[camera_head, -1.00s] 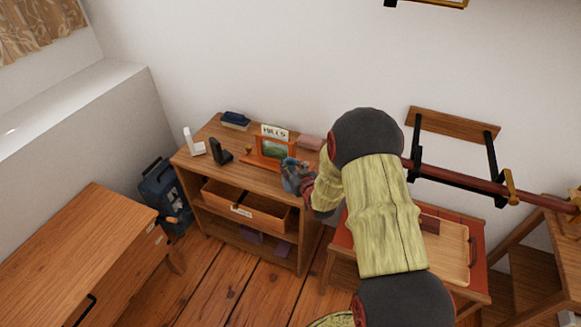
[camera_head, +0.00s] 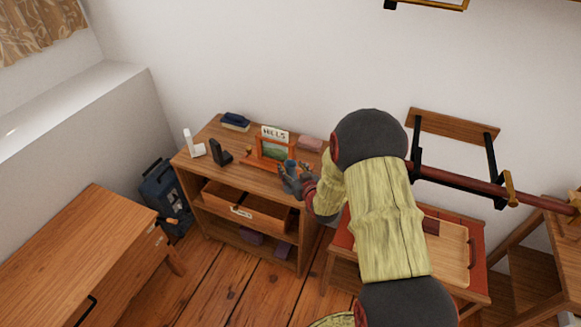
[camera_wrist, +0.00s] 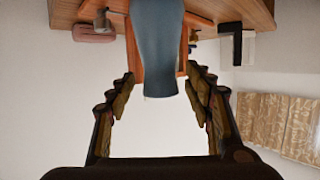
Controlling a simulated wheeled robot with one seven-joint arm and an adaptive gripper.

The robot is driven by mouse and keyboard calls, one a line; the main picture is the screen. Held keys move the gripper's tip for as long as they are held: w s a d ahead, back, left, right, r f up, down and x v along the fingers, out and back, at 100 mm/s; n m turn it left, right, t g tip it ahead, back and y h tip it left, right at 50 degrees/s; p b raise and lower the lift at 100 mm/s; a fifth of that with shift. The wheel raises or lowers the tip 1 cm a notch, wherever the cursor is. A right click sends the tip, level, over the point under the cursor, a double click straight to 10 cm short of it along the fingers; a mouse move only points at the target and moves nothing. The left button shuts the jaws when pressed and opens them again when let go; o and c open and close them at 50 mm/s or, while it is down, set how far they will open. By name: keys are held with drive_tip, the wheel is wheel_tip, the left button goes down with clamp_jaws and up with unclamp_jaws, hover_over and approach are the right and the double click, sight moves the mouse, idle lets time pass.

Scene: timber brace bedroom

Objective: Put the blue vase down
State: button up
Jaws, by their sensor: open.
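The blue vase (camera_wrist: 157,45) stands between the fingers of my gripper in the wrist view, with a visible gap on each side. In the head view the vase (camera_head: 291,166) shows as a small blue shape on top of the wooden shelf unit (camera_head: 245,182), near its front right edge. My gripper (camera_head: 292,180) is open around the vase there. It also shows open in the wrist view (camera_wrist: 160,84). The vase's lower part is hidden by the fingers in the head view.
A picture frame (camera_head: 275,148) stands just behind the vase. A black phone-like object (camera_head: 219,152), a white object (camera_head: 193,144), dark books (camera_head: 235,122) and a pink item (camera_head: 311,144) share the top. An open drawer (camera_head: 245,207) juts out below.

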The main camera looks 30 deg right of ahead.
drive_tip(key=p+v, duration=0.2)
drive_tip(key=v, duration=0.8)
drive_tip(key=s+a+r+g, duration=0.1)
drive_tip(key=a+r+g, duration=0.15)
drive_tip(key=r, duration=0.55)
drive_tip(key=s+a+r+g, duration=0.2)
drive_tip(key=a+r, duration=0.2)
drive_tip(key=r, duration=0.3)
drive_tip(key=s+a+r+g, duration=0.1)
drive_tip(key=s+a+r, duration=0.2)
drive_tip(key=s, duration=0.4)
drive_tip(key=s+a+r+n+g+y, duration=0.1)
drive_tip(key=s+a+r+g, duration=0.1)
drive_tip(key=s+a, duration=0.3)
drive_tip(key=s+a+r+g+y, duration=0.1)
drive_tip(key=s+a+r, duration=0.3)
drive_tip(key=s, duration=0.7)
drive_tip(key=shift+r+n, duration=0.2)
drive_tip(key=shift+n, duration=0.1)
drive_tip(key=shift+s+a, duration=0.1)
drive_tip(key=shift+a, duration=0.05)
